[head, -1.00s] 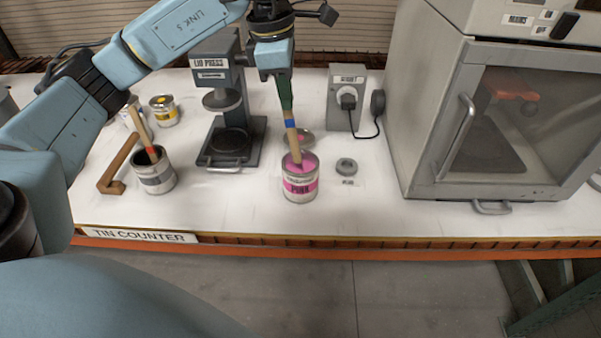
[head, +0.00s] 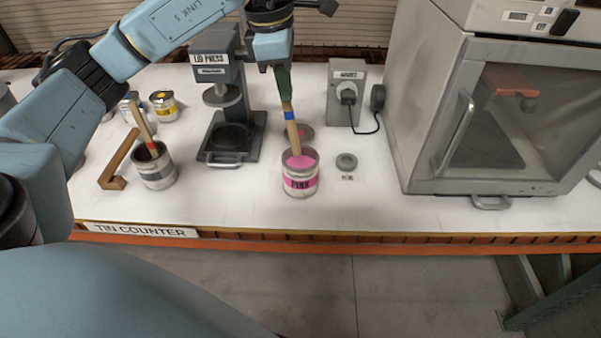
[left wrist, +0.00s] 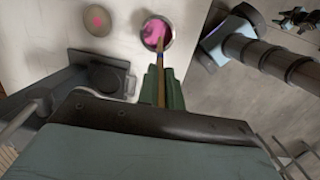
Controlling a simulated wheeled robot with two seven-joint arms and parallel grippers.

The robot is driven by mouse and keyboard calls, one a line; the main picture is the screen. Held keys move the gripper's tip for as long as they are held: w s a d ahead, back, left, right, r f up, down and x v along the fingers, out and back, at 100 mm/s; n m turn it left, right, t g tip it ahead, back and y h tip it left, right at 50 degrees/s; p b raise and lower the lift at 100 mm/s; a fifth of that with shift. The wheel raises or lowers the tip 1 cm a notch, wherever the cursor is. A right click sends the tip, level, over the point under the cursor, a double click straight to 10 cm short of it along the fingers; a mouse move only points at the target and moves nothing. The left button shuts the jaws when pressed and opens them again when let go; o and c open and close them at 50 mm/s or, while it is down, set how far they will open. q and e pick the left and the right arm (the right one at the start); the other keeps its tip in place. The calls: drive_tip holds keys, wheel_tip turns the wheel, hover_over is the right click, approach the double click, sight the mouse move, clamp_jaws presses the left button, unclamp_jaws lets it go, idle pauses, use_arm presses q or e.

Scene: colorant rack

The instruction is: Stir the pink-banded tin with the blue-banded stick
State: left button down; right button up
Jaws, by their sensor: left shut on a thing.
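The pink-banded tin (head: 300,184) stands upright and open on the counter, with pink paint (head: 299,161) inside. My left gripper (head: 284,92) is above it, shut on the blue-banded stick (head: 291,124). The stick slants slightly and its lower end is inside the tin, at the paint. In the left wrist view the stick (left wrist: 161,62) runs from the green fingers (left wrist: 161,90) into the tin (left wrist: 158,33). How deep the tip goes is hidden.
A grey-banded tin (head: 155,174) holding a red-banded stick (head: 144,124) stands at left, beside a wooden bracket (head: 113,182). The lid press (head: 216,124) stands behind left. A lid (head: 305,132) lies behind the pink tin; a grey ring (head: 346,162) lies right. A large cabinet (head: 420,110) blocks the right.

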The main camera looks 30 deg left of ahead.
use_arm(q)
drive_tip(key=shift+r+p, duration=1.9)
drive_tip(key=shift+r, duration=0.65)
drive_tip(key=shift+f, duration=0.1)
